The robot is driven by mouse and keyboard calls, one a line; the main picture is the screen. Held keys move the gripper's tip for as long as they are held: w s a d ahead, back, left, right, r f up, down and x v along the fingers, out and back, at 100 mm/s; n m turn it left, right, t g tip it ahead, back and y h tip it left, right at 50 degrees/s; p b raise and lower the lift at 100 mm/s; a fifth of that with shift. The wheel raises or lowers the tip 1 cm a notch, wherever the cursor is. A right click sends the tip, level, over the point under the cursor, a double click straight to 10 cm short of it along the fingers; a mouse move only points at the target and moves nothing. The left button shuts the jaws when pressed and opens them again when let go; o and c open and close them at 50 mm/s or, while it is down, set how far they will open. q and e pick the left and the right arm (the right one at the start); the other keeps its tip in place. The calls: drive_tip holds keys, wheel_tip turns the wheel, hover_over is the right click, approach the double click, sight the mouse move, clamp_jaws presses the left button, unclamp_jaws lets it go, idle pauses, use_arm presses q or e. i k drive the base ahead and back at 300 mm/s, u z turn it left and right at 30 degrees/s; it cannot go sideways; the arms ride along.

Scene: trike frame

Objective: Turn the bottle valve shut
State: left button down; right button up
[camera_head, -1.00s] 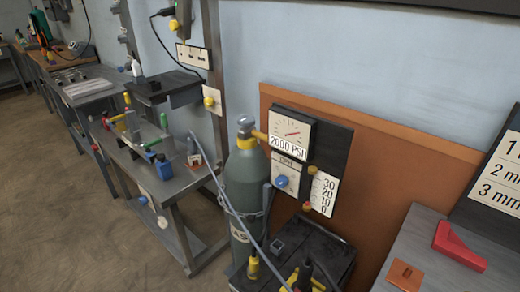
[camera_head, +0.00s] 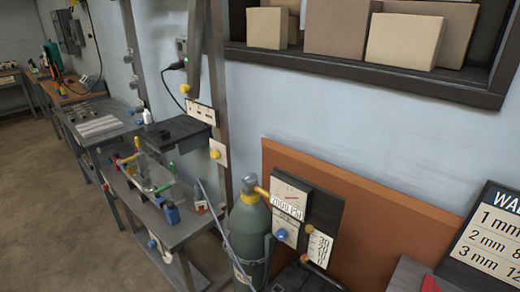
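A dark green gas bottle (camera_head: 248,235) stands upright against the orange backboard. A grey valve (camera_head: 250,181) sits on its top, with a yellow fitting (camera_head: 262,191) leading right to a pressure gauge (camera_head: 290,190). The gauge label seems to read 2000 PSI, though it is blurred. A second dial with a blue knob (camera_head: 281,235) sits below the gauge. Whether the valve is open cannot be told. Neither of my grippers is in view.
A shelf with cardboard boxes (camera_head: 408,40) hangs above right. A thickness chart (camera_head: 490,235) stands at right. Floor (camera_head: 60,190) at left is clear.

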sight(248, 179)
drive_tip(key=z, duration=3.35)
drive_tip(key=k, duration=1.55)
drive_tip(key=u, duration=1.3)
drive_tip(key=i, duration=0.5)
drive_tip(key=u, duration=0.1)
